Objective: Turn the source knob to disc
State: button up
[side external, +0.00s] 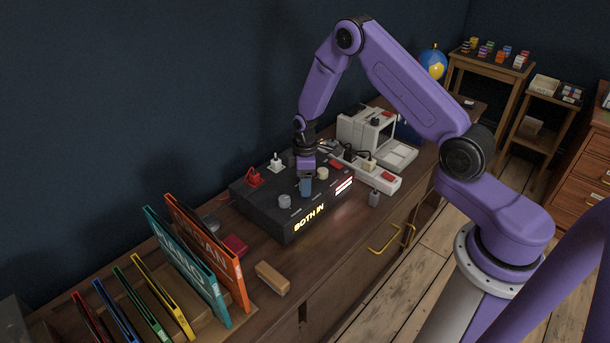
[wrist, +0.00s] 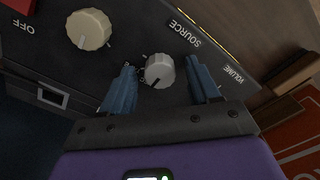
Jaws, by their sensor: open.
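The source knob (wrist: 159,70) is a small light-grey knob on a dark console (side external: 263,218), below the printed SOURCE label (wrist: 185,33) in the wrist view. Its dark pointer mark points toward the lower left of that picture. My gripper (wrist: 160,66) is open, with one blue finger on each side of the knob and visible gaps. Small position lettering by the left finger is partly covered and unreadable. In the side view my gripper (side external: 306,187) points down over the console and hides this knob. The console's lit display (side external: 309,217) reads BOTH IN.
A cream knob (wrist: 89,29) sits left of the source knob in the wrist view. In the side view another grey knob (side external: 285,201) is close to my fingers. Red (side external: 254,177) and white (side external: 276,163) plugs stand at the console's back. Upright record sleeves (side external: 208,250) are at the left.

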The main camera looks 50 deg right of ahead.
notch_tip(320, 180, up, 17)
jog(key=shift+r, duration=0.2)
dwell(0.4)
jog(key=s+a+r+n, duration=0.1)
jog(key=s+a+r, duration=0.2)
jog(key=s+a, duration=0.35)
jog(key=s+a+r+n, duration=0.1)
jog(key=s+a+r, duration=0.2)
jog(key=s+a, duration=0.35)
jog(key=s+d+r+n, duration=0.1)
jog(key=s+d, duration=0.2)
jog(key=s, duration=1.9)
jog(key=shift+r, duration=0.15)
jog(key=shift+d, duration=0.1)
